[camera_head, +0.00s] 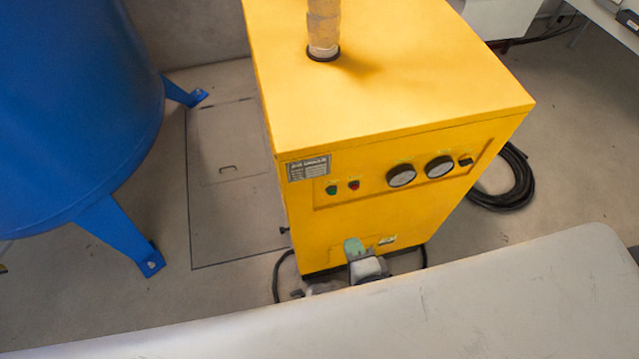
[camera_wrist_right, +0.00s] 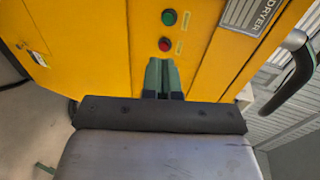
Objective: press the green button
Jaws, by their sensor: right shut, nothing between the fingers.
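The green button (camera_head: 332,190) is a small round button at the left of the yellow cabinet's front panel. It also shows near the top of the right wrist view (camera_wrist_right: 169,17). The red button (camera_head: 353,185) is right beside it in the head view and below it in the right wrist view (camera_wrist_right: 165,44). My right gripper (camera_head: 353,244) is shut and empty, in front of the cabinet's lower front, below both buttons. In the right wrist view its green fingertips (camera_wrist_right: 162,64) point toward the red button. Contact cannot be told. My left gripper is not in view.
The yellow cabinet (camera_head: 390,95) has two gauges (camera_head: 402,176) and a black switch (camera_head: 466,162) right of the buttons. A pipe (camera_head: 323,30) rises from its top. A blue tank (camera_head: 70,110) stands left. A coiled black hose (camera_head: 515,180) lies on the floor at right.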

